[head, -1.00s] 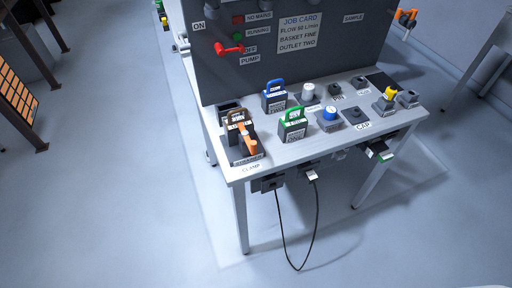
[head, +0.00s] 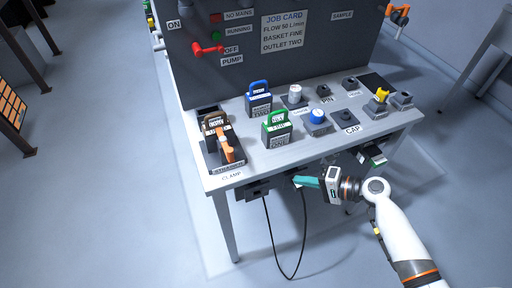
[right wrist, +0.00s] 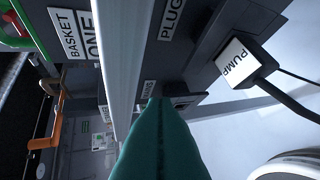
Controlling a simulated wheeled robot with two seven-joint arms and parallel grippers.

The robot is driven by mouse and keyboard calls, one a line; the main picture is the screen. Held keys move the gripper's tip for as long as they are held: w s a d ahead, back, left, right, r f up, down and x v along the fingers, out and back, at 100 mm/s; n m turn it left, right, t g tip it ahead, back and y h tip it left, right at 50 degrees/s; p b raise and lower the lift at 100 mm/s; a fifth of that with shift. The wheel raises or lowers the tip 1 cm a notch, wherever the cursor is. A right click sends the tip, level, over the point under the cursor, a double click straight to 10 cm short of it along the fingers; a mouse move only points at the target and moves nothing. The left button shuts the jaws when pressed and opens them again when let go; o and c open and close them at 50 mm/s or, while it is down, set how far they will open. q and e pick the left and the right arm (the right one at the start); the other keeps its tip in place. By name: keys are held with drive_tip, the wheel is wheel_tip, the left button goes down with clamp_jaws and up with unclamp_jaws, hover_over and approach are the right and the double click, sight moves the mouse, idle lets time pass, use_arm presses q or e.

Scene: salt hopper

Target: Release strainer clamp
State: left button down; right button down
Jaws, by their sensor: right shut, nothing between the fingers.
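The strainer (head: 212,150) stands at the front left corner of the bench, holding a dark block with a brown handle. Its orange clamp handle (head: 226,148) is on the front side above the CLAMP label (head: 232,176). An orange lever (right wrist: 56,128), apparently this handle, shows at the left of the right wrist view. My right gripper (head: 304,182), with teal fingers, is shut and empty. It is in front of the bench's front edge, to the right of the clamp and apart from it. The teal fingers (right wrist: 160,140) fill the lower middle of the right wrist view. My left gripper is not in view.
A green-handled basket (head: 277,129) and a blue-handled one (head: 258,98) stand right of the strainer. The PUMP plug (right wrist: 243,66) and its cable are near the gripper under the bench edge. A red pump lever (head: 207,49) is on the back panel. The floor in front is clear.

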wheel_tip(320, 180, up, 16)
drive_tip(key=s+a+n+g+y, duration=0.1)
drive_tip(key=n+g+y, duration=0.1)
drive_tip(key=y, duration=0.3)
drive_tip(key=shift+s+a+f, duration=0.15)
drive_tip(key=shift+s+a, duration=0.1)
drive_tip(key=shift+a, duration=0.15)
drive_tip(key=shift+a, duration=0.1)
drive_tip(key=a+p, duration=0.4)
drive_tip(key=a, duration=0.9)
drive_tip(key=shift+w, duration=0.4)
